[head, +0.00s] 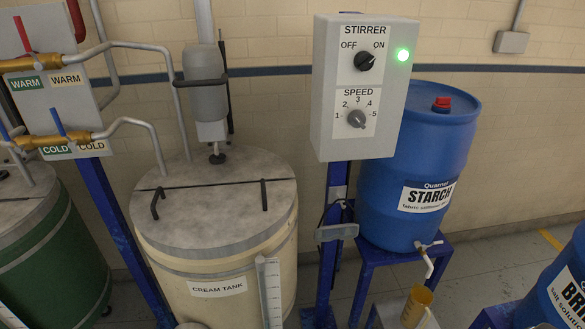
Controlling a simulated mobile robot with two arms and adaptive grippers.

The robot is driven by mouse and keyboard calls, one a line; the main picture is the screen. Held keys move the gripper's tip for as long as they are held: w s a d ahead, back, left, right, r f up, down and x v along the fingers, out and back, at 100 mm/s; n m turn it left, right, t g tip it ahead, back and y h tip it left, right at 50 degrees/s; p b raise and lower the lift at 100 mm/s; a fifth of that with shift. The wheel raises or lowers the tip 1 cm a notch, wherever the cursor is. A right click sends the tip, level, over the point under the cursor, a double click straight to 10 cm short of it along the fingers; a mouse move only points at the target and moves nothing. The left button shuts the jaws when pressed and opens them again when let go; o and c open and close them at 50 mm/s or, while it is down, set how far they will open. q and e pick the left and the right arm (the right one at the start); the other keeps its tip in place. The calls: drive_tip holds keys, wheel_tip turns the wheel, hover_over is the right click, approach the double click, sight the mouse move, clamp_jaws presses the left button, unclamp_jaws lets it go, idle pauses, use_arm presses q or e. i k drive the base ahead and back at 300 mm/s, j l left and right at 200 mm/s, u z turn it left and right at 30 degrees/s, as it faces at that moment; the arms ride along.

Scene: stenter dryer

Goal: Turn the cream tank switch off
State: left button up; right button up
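The stirrer control box (328,90) is a grey panel on a blue post, in front of and to the right of the cream tank (275,257). Its black rotary switch (364,61) sits under the OFF and ON labels, and its pointer appears turned up and right towards ON. The round indicator light (403,54) glows green. Neither of my grippers shows in the head view.
A blue STARCH drum (431,150) stands on a blue stand right behind the box. Pipes with WARM and COLD valves (45,147) are at the left, above a green tank (55,245). An amber jug (416,307) sits below the drum's tap. The space before the box looks clear.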

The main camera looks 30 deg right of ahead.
sight(363, 61)
drive_tip(key=z, duration=1.3)
